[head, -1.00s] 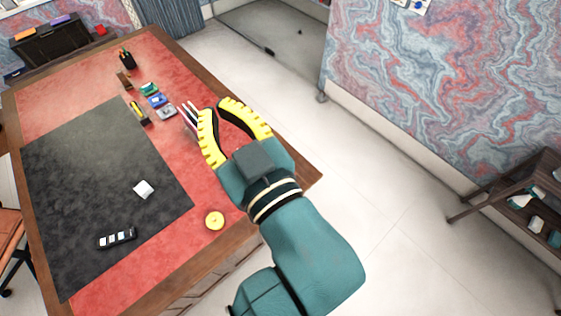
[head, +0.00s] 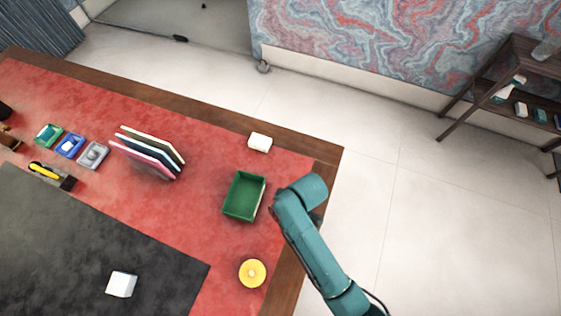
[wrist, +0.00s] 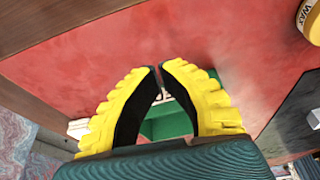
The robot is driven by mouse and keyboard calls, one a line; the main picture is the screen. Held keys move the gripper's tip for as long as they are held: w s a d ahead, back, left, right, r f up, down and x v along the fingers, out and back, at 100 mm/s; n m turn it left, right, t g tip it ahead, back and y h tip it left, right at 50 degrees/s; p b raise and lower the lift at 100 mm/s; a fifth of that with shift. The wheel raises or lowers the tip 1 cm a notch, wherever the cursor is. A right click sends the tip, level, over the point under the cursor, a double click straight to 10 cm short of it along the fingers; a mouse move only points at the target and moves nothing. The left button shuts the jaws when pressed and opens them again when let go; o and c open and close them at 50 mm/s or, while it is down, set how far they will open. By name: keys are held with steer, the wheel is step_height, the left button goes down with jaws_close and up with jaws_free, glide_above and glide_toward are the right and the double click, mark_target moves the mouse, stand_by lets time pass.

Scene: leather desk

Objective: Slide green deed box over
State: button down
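The green deed box (head: 244,196) is a small open-topped tray on the red desk surface, near the right edge. It also shows in the wrist view (wrist: 170,126), partly hidden behind my fingers, with a pale label on one side. My gripper (wrist: 160,68) has two yellow ridged fingers with black inner pads. Their tips are together or nearly so, with the box showing through the gap between the fingers. I cannot tell whether they touch it. In the head view my arm comes down just right of the box, and the fingers are hidden.
A yellow round tin (head: 252,273) lies in front of the box, and a white block (head: 260,142) behind it. Upright folders (head: 150,152) stand to its left, with small trays (head: 93,154) beyond. The wooden desk edge (head: 325,165) is close on the right. Red surface left of the box is clear.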

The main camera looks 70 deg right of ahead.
mark_target(263, 204)
steer(key=b+x, duration=0.1)
steer(key=x, duration=0.3)
steer(key=shift+f, duration=0.2)
steer(key=w, duration=0.4)
steer(key=shift+d+f+b, duration=0.1)
steer(key=shift+f+b, duration=0.1)
steer(key=shift+b, duration=0.1)
steer(key=shift+w, duration=0.2)
steer(key=shift+w, duration=0.15)
